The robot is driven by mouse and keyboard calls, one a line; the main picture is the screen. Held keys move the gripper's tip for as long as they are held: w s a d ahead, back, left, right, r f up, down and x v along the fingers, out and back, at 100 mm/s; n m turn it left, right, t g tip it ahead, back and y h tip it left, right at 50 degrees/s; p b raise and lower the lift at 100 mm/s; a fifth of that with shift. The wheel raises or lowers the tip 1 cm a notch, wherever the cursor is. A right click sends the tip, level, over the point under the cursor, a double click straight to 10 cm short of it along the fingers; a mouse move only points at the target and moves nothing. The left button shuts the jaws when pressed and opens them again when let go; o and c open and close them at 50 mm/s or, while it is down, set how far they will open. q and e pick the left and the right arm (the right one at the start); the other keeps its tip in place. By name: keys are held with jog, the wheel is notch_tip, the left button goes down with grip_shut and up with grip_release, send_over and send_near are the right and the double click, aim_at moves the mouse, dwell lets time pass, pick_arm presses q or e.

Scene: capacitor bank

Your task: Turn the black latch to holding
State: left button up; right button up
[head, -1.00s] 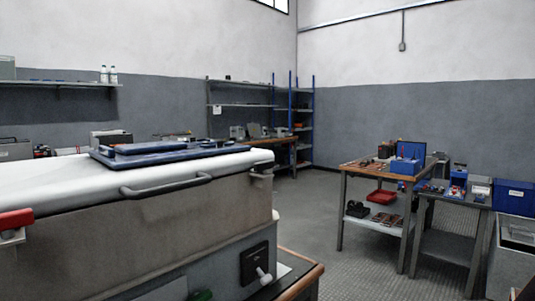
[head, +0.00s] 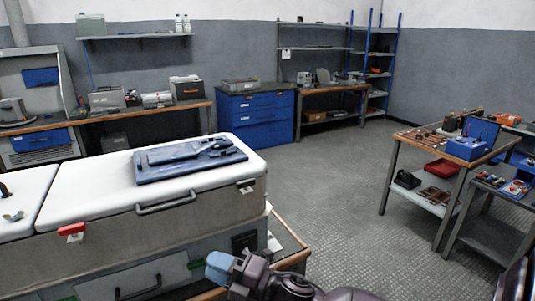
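A large white-topped case (head: 105,205) fills the lower left of the head view. A black square fitting (head: 245,241) sits on its lower front side, near the right end. Dark wing-shaped pieces (head: 13,217) show on the white top at the far left. I cannot tell which of these is the black latch, or its setting. My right gripper (head: 220,266), with light blue fingertips, is in front of the case's lower right, just below the black fitting in the picture. No held object shows, and its finger gap is unclear. My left gripper is not in view.
A blue plate with tools (head: 190,160) lies on the white top. A red catch (head: 71,230) and a handle (head: 167,203) are on the front. A workbench (head: 440,145) stands at right. The floor (head: 335,185) between is clear.

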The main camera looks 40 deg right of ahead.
jog(key=w+a+r+n+g+y+p, duration=0.1)
jog(key=w+r+n+g+y+p, duration=0.15)
jog(key=r+n+g+y, duration=0.55)
jog(key=n+g+h+p, duration=0.2)
jog(key=n+g+h, duration=0.6)
jog(key=n+h, duration=0.9)
send_near(247, 181)
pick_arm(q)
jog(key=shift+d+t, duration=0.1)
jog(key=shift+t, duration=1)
pick_arm(e)
jog(key=f+n+y, duration=0.1)
jog(key=f, duration=0.2)
jog(key=w+f+n+y, duration=0.1)
jog(key=f, duration=0.2)
jog(key=f+y, duration=0.1)
jog(key=f, duration=0.1)
jog(key=shift+w+a+f+n, duration=0.15)
jog(key=shift+a+f+n, duration=0.05)
jog(key=shift+f+n, duration=0.2)
grip_shut()
